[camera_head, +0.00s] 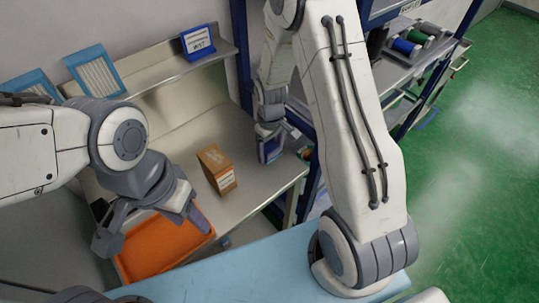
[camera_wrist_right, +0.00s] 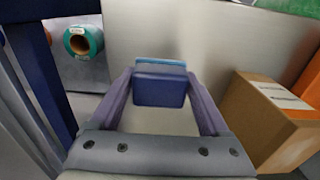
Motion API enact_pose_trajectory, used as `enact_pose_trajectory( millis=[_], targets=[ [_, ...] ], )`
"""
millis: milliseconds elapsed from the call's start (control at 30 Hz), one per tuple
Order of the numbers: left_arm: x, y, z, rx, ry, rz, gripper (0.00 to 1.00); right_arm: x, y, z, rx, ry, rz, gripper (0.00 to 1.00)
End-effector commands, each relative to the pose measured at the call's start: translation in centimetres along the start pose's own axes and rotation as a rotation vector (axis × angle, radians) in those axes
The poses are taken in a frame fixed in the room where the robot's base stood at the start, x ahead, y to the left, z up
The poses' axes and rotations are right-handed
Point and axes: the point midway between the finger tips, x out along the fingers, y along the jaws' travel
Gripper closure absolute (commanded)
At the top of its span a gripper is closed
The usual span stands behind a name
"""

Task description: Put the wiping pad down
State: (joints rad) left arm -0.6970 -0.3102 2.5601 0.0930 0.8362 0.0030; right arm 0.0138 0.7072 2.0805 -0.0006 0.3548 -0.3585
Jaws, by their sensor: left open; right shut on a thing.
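The wiping pad (camera_wrist_right: 160,88) is a small blue block with a lighter blue layer along its upper edge. In the right wrist view it sits between the two fingers of my right gripper (camera_wrist_right: 163,92), which is shut on it. In the head view my right gripper (camera_head: 270,150) is at the right end of the grey bench, beside a cardboard box; the pad is hard to tell from the fingers there. I cannot tell whether the pad touches the surface below. My left gripper (camera_head: 152,230) is open and empty over an orange tray (camera_head: 160,252).
The cardboard box (camera_head: 217,170) stands on the bench left of my right gripper; it is also close in the wrist view (camera_wrist_right: 265,115). A blue post and a green spool (camera_wrist_right: 82,41) are on the other side. A shelf with a blue sign (camera_head: 198,42) runs behind.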

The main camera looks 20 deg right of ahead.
Motion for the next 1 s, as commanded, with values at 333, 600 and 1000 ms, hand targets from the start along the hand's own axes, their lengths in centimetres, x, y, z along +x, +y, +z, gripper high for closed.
enact_pose_trajectory(
  millis=[333,600,1000],
  targets=[
    [-1.1,0.1,-0.1,0.001,0.0,0.0,0.5,4.1,-0.2,-0.1,-0.003,0.0,0.0,0.73],
    [-1.1,0.1,-0.1,0.002,0.0,0.0,0.5,4.4,-0.2,-0.2,-0.004,0.002,0.001,0.73],
    [-0.8,0.1,-0.1,0.001,0.0,0.0,0.5,4.7,-0.2,-0.2,-0.003,0.001,0.001,0.0]
  ],
)
